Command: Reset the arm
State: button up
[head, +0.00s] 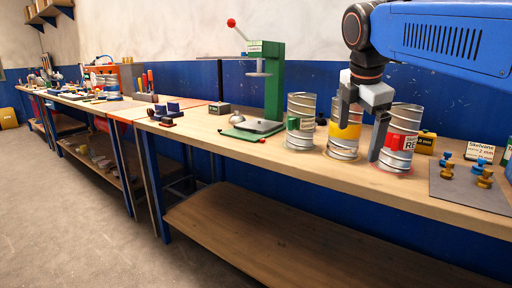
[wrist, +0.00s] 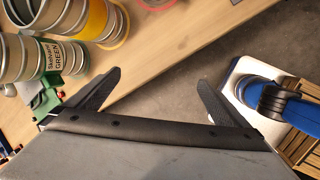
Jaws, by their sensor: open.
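My gripper (head: 358,140) is at the end of my blue arm, over the front of the right part of the workbench (head: 240,150). Its grey fingers are apart with nothing between them. In the head view they overlap the yellow-banded spiral duct (head: 346,133) and the red-labelled duct (head: 400,138); whether they touch is unclear. A green-labelled duct (head: 300,122) stands to the left. In the wrist view the open fingers (wrist: 160,80) point past the bench edge over the floor. The green-labelled duct (wrist: 45,60) and yellow-banded duct (wrist: 95,20) are at upper left, apart from the fingers.
A green press (head: 274,85) with a red-knobbed lever stands left of the ducts. A grey mat (head: 455,190) with blue and brass fittings lies at right, near small signs. A lower shelf (head: 250,235) runs under the bench. The floor (head: 70,200) at left is clear.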

jog(key=s+d+f+m+y, duration=0.1)
jog(key=s+d+f+m, duration=0.1)
jog(key=s+f+m, duration=0.8)
jog(key=s+d+f+m+t, duration=0.1)
jog(key=s+d+f+m, duration=0.1)
jog(key=s+f+m, duration=0.8)
notch_tip(320, 180, down, 9)
jog(key=s, duration=0.2)
jog(key=shift+s+y, duration=0.3)
jog(key=shift+y, duration=0.1)
